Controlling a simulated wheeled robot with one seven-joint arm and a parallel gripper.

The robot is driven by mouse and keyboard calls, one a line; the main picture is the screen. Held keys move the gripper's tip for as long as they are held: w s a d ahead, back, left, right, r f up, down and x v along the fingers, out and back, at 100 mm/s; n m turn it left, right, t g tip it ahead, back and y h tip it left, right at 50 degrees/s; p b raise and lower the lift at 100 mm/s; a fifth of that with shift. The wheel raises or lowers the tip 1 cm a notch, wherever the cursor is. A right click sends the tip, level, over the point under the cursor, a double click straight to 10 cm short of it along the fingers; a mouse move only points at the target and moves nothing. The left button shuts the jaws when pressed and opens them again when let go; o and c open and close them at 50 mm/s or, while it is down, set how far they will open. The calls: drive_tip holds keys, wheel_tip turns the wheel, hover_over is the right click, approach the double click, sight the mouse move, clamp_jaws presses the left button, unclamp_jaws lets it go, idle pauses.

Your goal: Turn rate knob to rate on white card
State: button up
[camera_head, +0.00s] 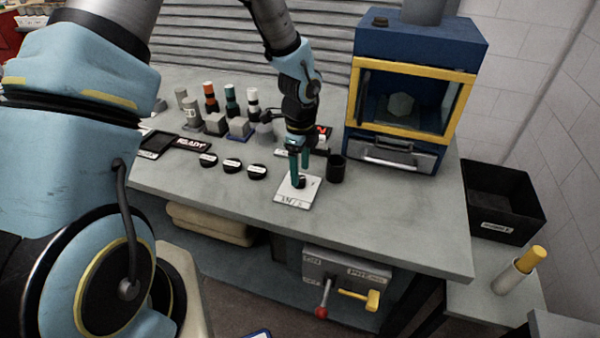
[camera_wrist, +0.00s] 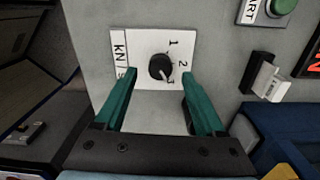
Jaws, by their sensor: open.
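The rate knob (camera_wrist: 160,66) is a round black dial on a white plate (camera_wrist: 148,42) marked "KN/S" with 1, 2 and 3 around it. Its pale pointer mark aims toward the lower right, near the 3. In the head view the plate (camera_head: 287,199) lies near the bench's front edge. My gripper (camera_head: 299,179) points down over the plate. In the wrist view its two green fingers (camera_wrist: 160,73) are open, one on each side of the knob, with gaps between. I cannot make out a separate white card with a rate on it.
A black cup (camera_head: 337,168) stands right of the plate. Three black labelled discs (camera_head: 232,165) lie to the left, with several bottles behind. A blue and yellow cabinet (camera_head: 412,95) stands at the back right. A green button (camera_wrist: 281,7) shows in the wrist view.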

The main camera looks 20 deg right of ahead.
sight(300, 181)
drive_tip(key=shift+f, duration=1.3)
drive_tip(key=shift+c, duration=0.4)
clamp_jaws()
